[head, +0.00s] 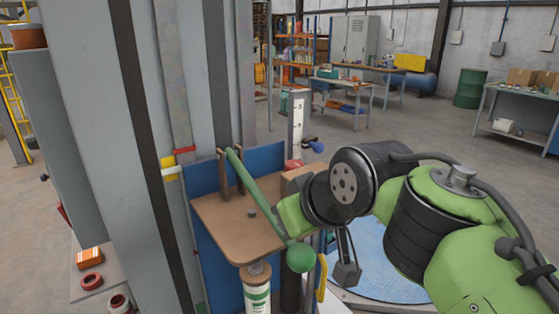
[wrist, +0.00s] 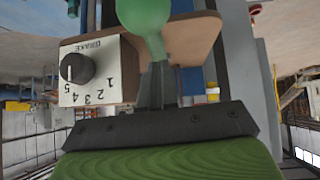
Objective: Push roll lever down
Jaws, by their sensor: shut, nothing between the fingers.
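The roll lever (head: 262,200) is a green bar with a round green knob (head: 300,257). It slopes from an upright brown bracket (head: 230,172) down over the front edge of a brown board. In the wrist view the green knob (wrist: 145,12) is at the top centre, just beyond my gripper (wrist: 157,72), whose dark fingers are together and empty. In the head view my arm's green end is close to the right of the lever; the fingers are not clear there.
The brown board (head: 228,222) lies under the lever, with a blue panel (head: 262,160) behind. A white brake dial panel (wrist: 98,85) with a black knob is beside my fingers. Grey columns (head: 150,130) stand left. A yellow hooked part (head: 322,280) hangs near the knob.

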